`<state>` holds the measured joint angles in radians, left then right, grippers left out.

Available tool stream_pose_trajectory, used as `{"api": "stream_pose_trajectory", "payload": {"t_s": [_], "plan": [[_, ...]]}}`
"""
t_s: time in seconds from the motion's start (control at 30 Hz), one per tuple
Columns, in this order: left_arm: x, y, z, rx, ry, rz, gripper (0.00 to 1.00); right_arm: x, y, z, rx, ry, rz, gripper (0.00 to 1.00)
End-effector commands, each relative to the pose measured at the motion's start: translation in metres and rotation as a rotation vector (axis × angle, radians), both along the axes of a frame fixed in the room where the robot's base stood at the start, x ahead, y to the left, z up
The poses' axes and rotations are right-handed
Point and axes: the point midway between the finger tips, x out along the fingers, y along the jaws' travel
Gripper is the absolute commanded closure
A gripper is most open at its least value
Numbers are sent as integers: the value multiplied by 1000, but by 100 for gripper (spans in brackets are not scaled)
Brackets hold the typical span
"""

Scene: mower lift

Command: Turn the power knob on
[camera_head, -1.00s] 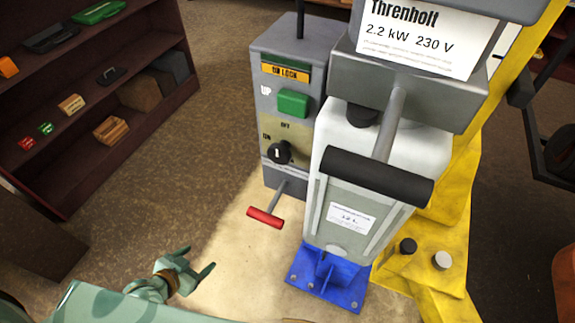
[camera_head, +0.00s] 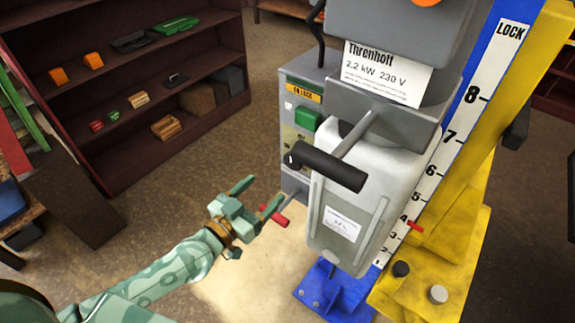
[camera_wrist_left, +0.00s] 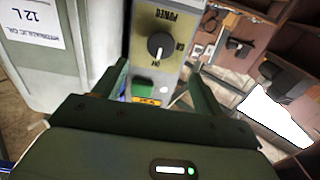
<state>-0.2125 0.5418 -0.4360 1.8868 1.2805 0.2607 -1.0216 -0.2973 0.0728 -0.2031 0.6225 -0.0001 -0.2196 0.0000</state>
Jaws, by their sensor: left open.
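The black power knob (camera_wrist_left: 157,45) sits on the beige panel of the grey control box (camera_head: 294,92). In the left wrist view its white mark points toward the OFF label, with ON to one side. In the head view the knob (camera_head: 291,160) is partly hidden behind a black crank grip. My left gripper (camera_head: 264,195) is open and empty, to the left of the box and lower than the knob. In the wrist view its two fingers (camera_wrist_left: 158,75) are spread on either side of the panel, apart from the knob. My right gripper is not in view.
A black crank grip (camera_head: 332,170) juts out beside the knob. A red handle (camera_head: 272,216) shows right by my left fingers. A green button (camera_head: 307,120) is above the knob. The white oil tank (camera_head: 350,205) stands to the right. Shelves (camera_head: 115,160) stand at the back left.

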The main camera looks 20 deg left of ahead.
Motion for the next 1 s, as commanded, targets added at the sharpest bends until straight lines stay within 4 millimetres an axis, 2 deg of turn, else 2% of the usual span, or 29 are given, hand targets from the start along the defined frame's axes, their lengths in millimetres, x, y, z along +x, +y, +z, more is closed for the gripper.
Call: {"api": "stream_pose_trajectory", "payload": {"t_s": [0.03,0.2,0.4,0.6,0.83,0.87,1.0], "plan": [[14,-4,2,-1,-4,2,29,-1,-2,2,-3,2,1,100],[53,-19,2,-3,-2,1,29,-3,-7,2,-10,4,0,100],[84,-31,-1,0,0,0,29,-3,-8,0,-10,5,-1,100],[96,-35,-1,2,2,-1,29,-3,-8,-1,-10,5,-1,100],[96,-35,0,2,2,-1,29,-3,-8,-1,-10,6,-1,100],[96,-35,0,2,2,-1,35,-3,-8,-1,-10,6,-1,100],[96,-35,0,2,2,-1,74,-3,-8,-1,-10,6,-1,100]]}}
